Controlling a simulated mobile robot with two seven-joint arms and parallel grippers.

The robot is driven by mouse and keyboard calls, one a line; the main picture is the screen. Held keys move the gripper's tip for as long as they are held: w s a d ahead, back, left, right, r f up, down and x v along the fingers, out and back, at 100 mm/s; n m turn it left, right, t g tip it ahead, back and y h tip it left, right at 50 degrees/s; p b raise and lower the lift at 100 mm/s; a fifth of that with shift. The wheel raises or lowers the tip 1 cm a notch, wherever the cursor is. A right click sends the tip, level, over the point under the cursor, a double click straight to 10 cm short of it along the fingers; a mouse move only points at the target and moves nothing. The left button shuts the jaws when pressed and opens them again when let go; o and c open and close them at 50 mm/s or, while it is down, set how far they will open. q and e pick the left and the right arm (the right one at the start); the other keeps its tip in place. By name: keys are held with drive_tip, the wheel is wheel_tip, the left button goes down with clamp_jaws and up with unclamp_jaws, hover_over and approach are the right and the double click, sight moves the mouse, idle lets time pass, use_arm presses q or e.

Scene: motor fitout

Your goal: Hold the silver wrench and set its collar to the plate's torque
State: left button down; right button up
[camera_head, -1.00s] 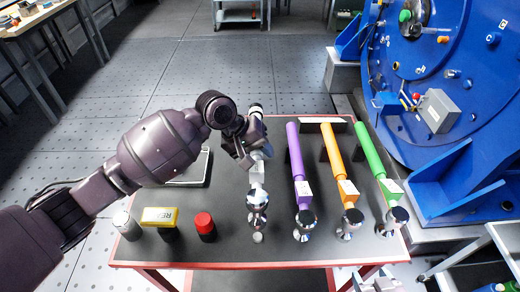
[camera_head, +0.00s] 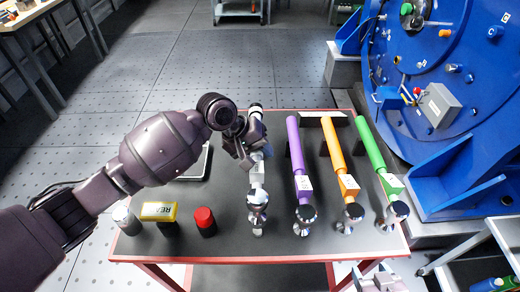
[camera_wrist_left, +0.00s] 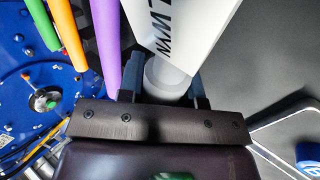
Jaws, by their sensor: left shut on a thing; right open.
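The silver wrench (camera_head: 257,202) stands in the left-hand place of the row of wrenches, its shiny head toward the table's front edge. My left gripper (camera_head: 248,148) is shut on its handle; the far end shows behind the gripper. In the left wrist view, the pale grey handle (camera_wrist_left: 165,78) sits between the two fingers, with a white lettered tag (camera_wrist_left: 180,28) beside it. The lettering is only partly visible, and I cannot read a collar setting. My right gripper (camera_head: 378,279) is open and empty at the bottom edge, in front of the table. I cannot identify the torque plate with certainty.
Purple (camera_head: 296,150), orange (camera_head: 336,158) and green (camera_head: 372,150) wrenches lie to the right. A silver-topped cylinder (camera_head: 125,220), yellow box (camera_head: 159,211) and red-capped cylinder (camera_head: 205,221) stand at front left. A large blue machine (camera_head: 460,160) stands right of the table.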

use_arm(q)
drive_tip(key=shift+f+b, duration=0.3)
drive_tip(key=shift+f, duration=1.5)
drive_tip(key=c, duration=0.8)
unclamp_jaws()
drive_tip(key=shift+c, duration=0.2)
clamp_jaws()
